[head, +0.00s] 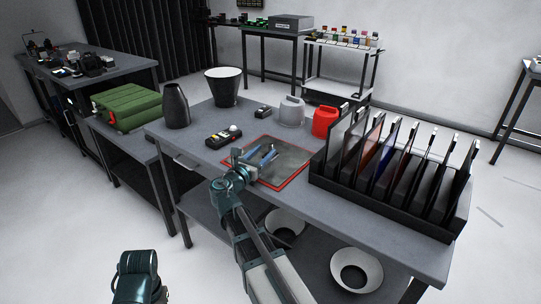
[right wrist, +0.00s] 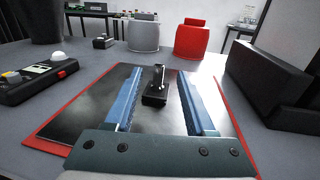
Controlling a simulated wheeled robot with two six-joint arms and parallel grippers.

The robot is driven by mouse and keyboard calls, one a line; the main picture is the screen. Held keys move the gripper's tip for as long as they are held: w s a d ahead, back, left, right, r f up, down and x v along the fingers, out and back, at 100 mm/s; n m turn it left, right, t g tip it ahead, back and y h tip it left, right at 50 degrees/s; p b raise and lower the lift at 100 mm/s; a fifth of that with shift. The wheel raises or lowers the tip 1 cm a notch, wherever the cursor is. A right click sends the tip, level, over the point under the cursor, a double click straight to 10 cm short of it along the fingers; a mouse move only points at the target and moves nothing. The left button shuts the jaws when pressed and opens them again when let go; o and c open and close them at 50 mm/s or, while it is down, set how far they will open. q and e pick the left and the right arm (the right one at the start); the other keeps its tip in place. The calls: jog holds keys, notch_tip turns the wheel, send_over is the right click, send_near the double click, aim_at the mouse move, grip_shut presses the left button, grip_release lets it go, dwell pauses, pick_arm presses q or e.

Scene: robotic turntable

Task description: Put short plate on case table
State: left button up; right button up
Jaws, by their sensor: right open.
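A dark flat plate (head: 290,158) lies on a red-edged base on the main table. In the right wrist view the plate (right wrist: 95,102) has a small black handle block (right wrist: 155,92) standing near its middle. I cannot tell whether this is the short plate. My right gripper (head: 263,154) is above the plate with its blue fingers apart. In the right wrist view the handle shows between the fingers (right wrist: 158,95), and they do not appear to touch it. The case table (head: 142,141) stands at the left with a green case (head: 127,106) on it. My left gripper is not in view.
A black rack (head: 385,198) holding several upright panels stands right of the plate. A control box (head: 223,138), dark vase (head: 176,106), black-and-white pot (head: 222,87), grey canister (head: 291,112) and red canister (head: 325,122) stand behind and left. The case table is bare in front of the case.

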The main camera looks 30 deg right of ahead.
aim_at(270, 145)
jog(key=shift+d, duration=0.1)
jog(key=x, duration=0.5)
jog(key=shift+w+f, duration=0.15)
jog(key=shift+f, duration=0.1)
grip_shut()
